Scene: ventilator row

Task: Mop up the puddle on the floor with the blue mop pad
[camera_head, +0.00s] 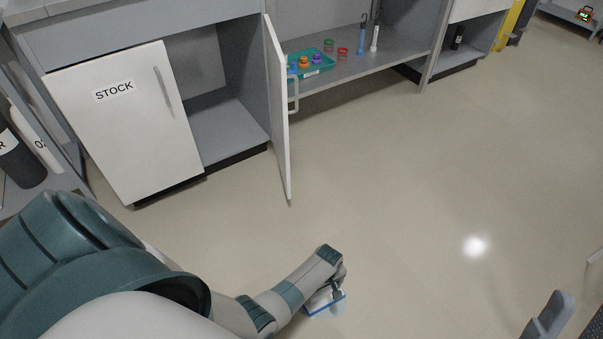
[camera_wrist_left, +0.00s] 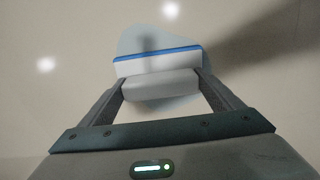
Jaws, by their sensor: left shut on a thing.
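The blue mop pad is a white block with a blue edge; it shows in the left wrist view (camera_wrist_left: 157,62) and at the bottom of the head view (camera_head: 325,303). My left gripper (camera_wrist_left: 160,86) is shut on it, its two fingers on either side of the pad's pale grip. My left gripper also shows in the head view (camera_head: 338,288), low over the floor. The puddle (camera_wrist_left: 147,36) is a faint grey-blue patch around and under the pad; the pad hides part of it. I cannot tell whether the pad touches the floor. My right gripper is not clearly seen.
An open white cabinet door (camera_head: 279,120) juts over the floor beyond my left gripper. The STOCK cabinet door (camera_head: 125,125) is at left. A teal tray (camera_head: 310,68) sits on a low shelf. A grey object (camera_head: 550,314) is at bottom right. The middle floor is clear.

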